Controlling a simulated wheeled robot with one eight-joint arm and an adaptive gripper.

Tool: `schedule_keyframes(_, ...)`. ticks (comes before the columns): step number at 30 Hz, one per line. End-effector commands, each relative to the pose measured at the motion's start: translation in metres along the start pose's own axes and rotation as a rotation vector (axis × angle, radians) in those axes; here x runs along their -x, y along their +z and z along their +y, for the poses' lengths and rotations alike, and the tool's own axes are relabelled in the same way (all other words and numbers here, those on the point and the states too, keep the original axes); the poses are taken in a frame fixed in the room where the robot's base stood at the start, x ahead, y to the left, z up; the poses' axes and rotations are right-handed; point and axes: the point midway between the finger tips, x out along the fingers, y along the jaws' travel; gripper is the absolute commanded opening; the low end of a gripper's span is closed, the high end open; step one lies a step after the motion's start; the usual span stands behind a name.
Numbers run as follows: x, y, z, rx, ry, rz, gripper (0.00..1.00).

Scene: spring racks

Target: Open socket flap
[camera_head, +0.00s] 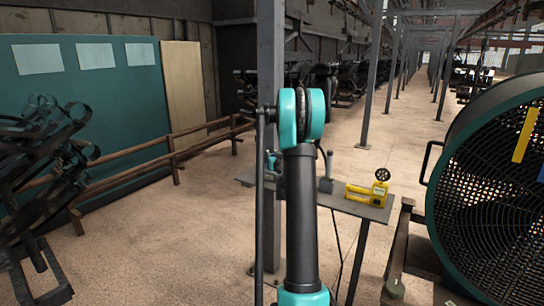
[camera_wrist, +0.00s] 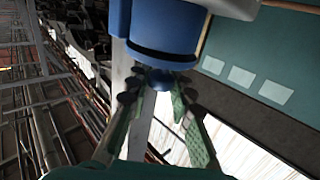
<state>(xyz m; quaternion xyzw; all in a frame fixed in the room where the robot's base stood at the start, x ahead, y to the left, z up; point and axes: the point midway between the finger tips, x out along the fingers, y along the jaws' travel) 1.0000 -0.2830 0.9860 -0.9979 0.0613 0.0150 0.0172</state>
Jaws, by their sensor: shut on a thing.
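In the wrist view, the blue socket (camera_wrist: 165,25) fills the top middle, mounted on a grey post. Its lower end has a dark ring, and a small rounded blue piece, seemingly part of the flap (camera_wrist: 160,80), sticks out below. My gripper (camera_wrist: 158,92) has its two green-padded fingers on either side of this piece, shut on it. The exact contact is partly hidden by the dark fingertips. How far the flap stands open cannot be told. In the head view my arm covers the gripper and most of the socket area at the post (camera_head: 270,80).
A small table (camera_head: 350,207) right of my arm bears a yellow device (camera_head: 370,190) and a grey handled item (camera_head: 326,178). A large fan (camera_head: 490,190) stands at the right. Dark spring racks (camera_head: 40,170) and a wooden rail (camera_head: 130,153) are at the left. Floor between is clear.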

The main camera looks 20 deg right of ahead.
Motion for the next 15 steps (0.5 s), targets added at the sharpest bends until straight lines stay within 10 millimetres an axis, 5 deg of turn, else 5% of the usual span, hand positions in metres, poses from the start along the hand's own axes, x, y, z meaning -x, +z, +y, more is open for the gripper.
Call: schedule_keyframes(15,-0.006,-0.013,0.007,-0.167,0.002,-0.170,0.00)
